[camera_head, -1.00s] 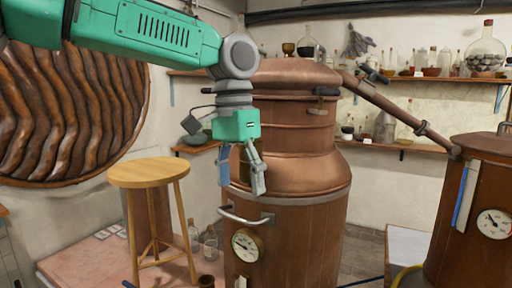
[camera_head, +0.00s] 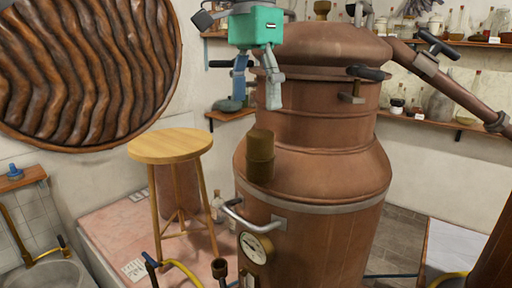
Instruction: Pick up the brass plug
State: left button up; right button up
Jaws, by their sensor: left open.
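The brass plug (camera_head: 260,156) is a short, dark brass cylinder. It stands upright at the sloping shoulder of the large copper still (camera_head: 318,150); how it is seated there is hard to tell. My left gripper (camera_head: 256,98) has a green body and grey-blue fingers. It is open and empty, pointing down, with its fingertips above the plug in the picture and clear of it. The upper part of my left arm is cut off at the top edge. My right gripper is not in view.
A handle (camera_head: 236,212) and a gauge (camera_head: 255,247) stick out of the still below the plug. A round wooden stool (camera_head: 170,146) stands to the left. Shelves with bottles line the wall behind, and a sink (camera_head: 48,276) is at lower left.

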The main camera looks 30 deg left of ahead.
aim_at(262, 133)
pick_arm(q)
jog(key=f, duration=0.1)
jog(key=d+f, duration=0.1)
jog(key=w, duration=0.1)
jog(key=shift+d+f, duration=0.25)
jog(key=shift+f, duration=0.15)
jog(key=shift+s+d+f, duration=0.1)
jog(key=shift+f, duration=0.2)
jog(key=f, duration=0.2)
jog(key=f+p, duration=0.1)
jog(key=f, duration=0.1)
jog(key=shift+s+a+f, duration=0.1)
jog(key=shift+s+a, duration=0.3)
jog(key=shift+w+a+f, duration=0.2)
jog(key=shift+a, duration=0.15)
jog(key=shift+s+d+r, duration=0.15)
jog(key=shift+d, duration=0.35)
jog(key=c, duration=1.3)
jog(key=shift+d, duration=0.15)
